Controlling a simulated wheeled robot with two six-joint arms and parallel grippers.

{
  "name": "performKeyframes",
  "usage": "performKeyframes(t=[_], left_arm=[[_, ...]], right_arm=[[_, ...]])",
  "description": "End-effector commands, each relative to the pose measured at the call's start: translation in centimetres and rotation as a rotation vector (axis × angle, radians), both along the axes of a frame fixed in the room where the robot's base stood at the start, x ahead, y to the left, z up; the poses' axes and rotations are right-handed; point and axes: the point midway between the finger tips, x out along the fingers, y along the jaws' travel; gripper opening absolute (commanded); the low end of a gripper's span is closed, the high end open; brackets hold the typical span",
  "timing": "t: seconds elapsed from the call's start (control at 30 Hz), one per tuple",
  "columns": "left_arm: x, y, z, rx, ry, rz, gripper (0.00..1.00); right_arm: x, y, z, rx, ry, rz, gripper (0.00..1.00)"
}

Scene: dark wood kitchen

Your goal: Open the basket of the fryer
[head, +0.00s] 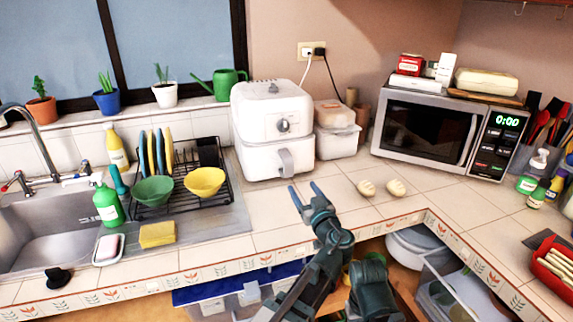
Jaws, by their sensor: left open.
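The white air fryer (268,112) stands on the tiled counter against the back wall. It has a round dial on its upper front. Its basket (262,162) sits flush in the lower front, with a grey handle (286,162) sticking out; the basket looks closed. My left gripper (302,187) is open and empty. In the picture its fingertips are just below the handle and a little to its right, with a gap between. I cannot make out my right gripper.
A dish rack (180,205) with bowls and plates stands left of the fryer. A white container (337,128) is close on its right. Two round pale items (382,188) lie right of my gripper. A microwave (425,130) stands further right. The counter before the fryer is clear.

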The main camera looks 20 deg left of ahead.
Motion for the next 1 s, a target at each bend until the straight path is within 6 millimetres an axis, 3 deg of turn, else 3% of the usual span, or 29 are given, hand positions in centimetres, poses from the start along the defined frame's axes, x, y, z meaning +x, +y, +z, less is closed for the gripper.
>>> performKeyframes(t=[0.17, 0.7, 1.0], left_arm=[[1.3, 0.8, 0.0, -0.001, 0.001, 0.003, 0.70], [9.7, 6.5, 0.0, 0.000, 0.001, 0.003, 0.70], [11.4, 7.7, 0.0, 0.000, 0.001, 0.001, 0.70]], right_arm=[[0.0, 0.0, 0.0, 0.000, 0.000, 0.000, 0.50], [0.0, 0.0, 0.0, 0.000, 0.000, 0.000, 0.50], [0.0, 0.0, 0.0, 0.000, 0.000, 0.000, 0.50]])
